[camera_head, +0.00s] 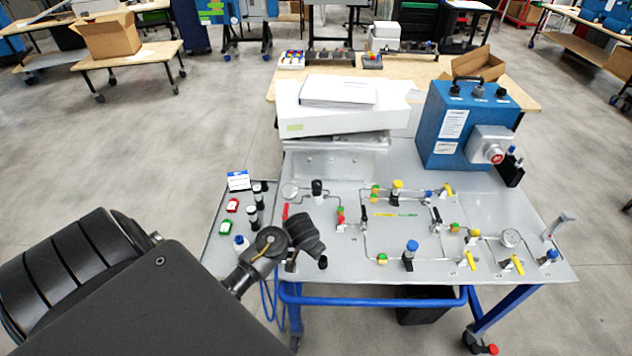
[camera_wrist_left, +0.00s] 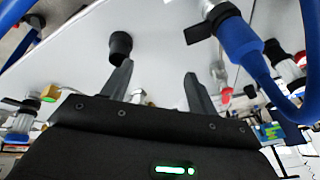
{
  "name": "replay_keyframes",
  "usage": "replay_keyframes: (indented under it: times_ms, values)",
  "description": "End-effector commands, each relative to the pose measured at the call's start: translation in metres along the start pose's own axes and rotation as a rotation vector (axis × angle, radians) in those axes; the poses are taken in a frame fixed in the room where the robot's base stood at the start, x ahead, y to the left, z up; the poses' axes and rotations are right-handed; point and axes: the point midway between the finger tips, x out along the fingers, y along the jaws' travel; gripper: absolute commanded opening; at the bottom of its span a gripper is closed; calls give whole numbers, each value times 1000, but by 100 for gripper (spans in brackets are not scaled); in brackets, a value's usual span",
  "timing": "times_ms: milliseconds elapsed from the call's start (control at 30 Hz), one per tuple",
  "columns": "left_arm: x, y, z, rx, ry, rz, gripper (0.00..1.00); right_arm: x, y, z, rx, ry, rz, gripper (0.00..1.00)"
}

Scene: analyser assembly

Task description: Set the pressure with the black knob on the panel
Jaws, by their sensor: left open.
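The silver panel (camera_head: 460,283) lies on a wheeled table and carries thin tubes, gauges and coloured knobs. A black knob (camera_head: 317,187) stands on its left part, beside a round gauge (camera_head: 290,191). In the left wrist view a black knob (camera_wrist_left: 120,46) stands near the tip of one finger, off to the left of the gap between the fingers. My left gripper (camera_wrist_left: 158,75) is open, with nothing between its fingers. In the head view my left arm reaches in to the panel's left edge, and its dark wrist hides part of that edge. My right gripper is not in view.
A blue box (camera_head: 432,130) with a red button stands at the panel's back right. A white box (camera_head: 345,119) lies behind the panel. Small bottles (camera_head: 252,215) stand on a side shelf close to my left arm. In the wrist view a blue fitting (camera_wrist_left: 240,40) is right of the fingers.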

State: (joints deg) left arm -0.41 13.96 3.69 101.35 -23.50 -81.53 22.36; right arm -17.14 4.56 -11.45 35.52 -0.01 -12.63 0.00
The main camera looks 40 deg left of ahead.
Motion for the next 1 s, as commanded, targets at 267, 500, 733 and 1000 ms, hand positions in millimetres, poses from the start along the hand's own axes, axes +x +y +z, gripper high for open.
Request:
replay_keyframes:
  times_ms: [267,500,733,1000]
  values:
    - [-2,-93,-124,-197,18,-28,59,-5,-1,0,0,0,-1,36]
    - [-22,-140,-191,-351,23,38,59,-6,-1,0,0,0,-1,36]
    - [-28,-147,-204,-383,24,61,59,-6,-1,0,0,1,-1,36]
    - [-4,-146,-203,-381,20,59,59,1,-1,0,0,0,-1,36]
